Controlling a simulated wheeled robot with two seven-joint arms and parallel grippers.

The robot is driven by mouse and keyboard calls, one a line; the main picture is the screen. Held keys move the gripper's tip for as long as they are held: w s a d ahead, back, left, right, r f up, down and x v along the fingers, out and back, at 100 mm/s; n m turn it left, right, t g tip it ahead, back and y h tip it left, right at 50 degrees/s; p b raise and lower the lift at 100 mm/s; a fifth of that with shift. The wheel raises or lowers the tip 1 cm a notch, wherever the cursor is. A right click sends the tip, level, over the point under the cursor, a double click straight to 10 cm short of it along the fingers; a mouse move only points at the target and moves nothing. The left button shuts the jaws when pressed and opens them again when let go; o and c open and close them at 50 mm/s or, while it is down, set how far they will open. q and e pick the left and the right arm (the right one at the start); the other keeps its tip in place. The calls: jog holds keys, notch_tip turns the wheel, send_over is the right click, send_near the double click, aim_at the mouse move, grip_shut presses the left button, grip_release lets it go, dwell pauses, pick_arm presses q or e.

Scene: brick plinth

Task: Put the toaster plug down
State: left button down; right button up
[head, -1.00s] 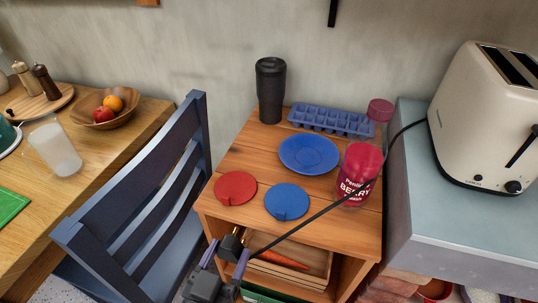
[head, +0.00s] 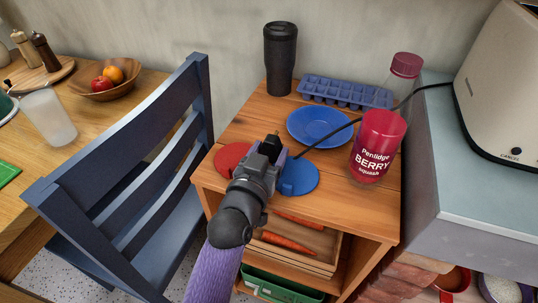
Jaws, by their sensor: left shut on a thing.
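The black toaster plug (head: 270,146) is held in my left gripper (head: 268,155), which is shut on it. The black cord (head: 330,136) runs from the plug past the blue plate to the cream toaster (head: 500,85) on the grey counter at the right. My right gripper is not in view.
A red disc (head: 229,158), blue disc (head: 304,178), blue plate (head: 318,128), berry squash bottle (head: 374,148), ice tray (head: 345,92) and black tumbler (head: 280,58) crowd the cabinet top. Its front right corner is bare. A blue chair (head: 160,130) stands at the left.

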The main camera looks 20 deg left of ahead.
pick_arm(q)
jog(key=shift+f, duration=0.1)
jog(key=shift+c, duration=1.5)
grip_release()
